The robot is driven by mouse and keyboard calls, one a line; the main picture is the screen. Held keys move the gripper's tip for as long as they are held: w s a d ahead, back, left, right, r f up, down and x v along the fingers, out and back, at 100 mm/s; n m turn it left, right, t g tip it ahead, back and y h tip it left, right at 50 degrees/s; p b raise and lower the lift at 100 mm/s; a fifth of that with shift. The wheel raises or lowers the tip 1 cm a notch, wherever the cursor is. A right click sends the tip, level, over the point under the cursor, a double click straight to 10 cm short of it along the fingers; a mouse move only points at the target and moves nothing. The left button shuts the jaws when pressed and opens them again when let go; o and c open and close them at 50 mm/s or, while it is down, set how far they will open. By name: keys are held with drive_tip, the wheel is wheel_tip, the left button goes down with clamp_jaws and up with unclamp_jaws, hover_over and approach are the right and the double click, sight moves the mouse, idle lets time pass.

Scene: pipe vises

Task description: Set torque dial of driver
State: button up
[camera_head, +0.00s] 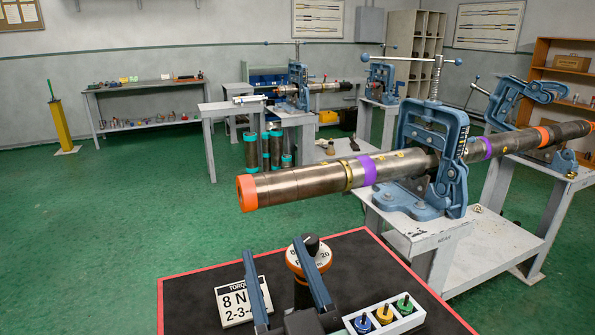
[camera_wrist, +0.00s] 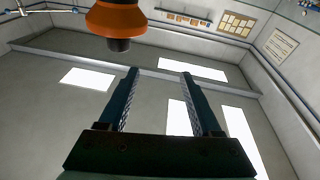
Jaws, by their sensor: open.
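The driver stands upright on a dark mat, with a black knob (camera_head: 311,243) above its orange-edged white torque dial (camera_head: 308,260). Some dial markings show, including "20"; the rest are partly hidden. My gripper (camera_head: 272,246) is open, with two blue fingers spread apart. Its right finger crosses in front of the driver's body and part of the dial. In the wrist view the fingers (camera_wrist: 160,74) are empty. The driver's orange part (camera_wrist: 116,18) and black knob (camera_wrist: 118,44) appear upside down beyond the left fingertip.
A pale holder (camera_head: 390,322) with blue, yellow and green-topped pieces sits right of my gripper. The black mat (camera_head: 190,305) has a red edge. Behind it, a long pipe (camera_head: 300,185) with an orange end cap rests in a blue vise (camera_head: 440,150) and overhangs toward the left.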

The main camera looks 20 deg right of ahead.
drive_tip(key=s+d+f+m+g+h+p, duration=0.1)
drive_tip(key=s+d+f+m+g+p, duration=0.3)
drive_tip(key=p, duration=0.6)
drive_tip(key=shift+n+t, duration=0.6)
drive_tip(key=shift+n, duration=0.2)
drive_tip(key=w+p, duration=0.1)
drive_tip(key=w, duration=0.3)
drive_tip(key=w+d+r+p, duration=0.1)
drive_tip(key=w, duration=0.2)
drive_tip(key=w+d+r+p, duration=0.1)
drive_tip(key=w, duration=0.3)
drive_tip(key=shift+w+d+p, duration=0.15)
drive_tip(key=shift+w+p, duration=0.2)
clamp_jaws()
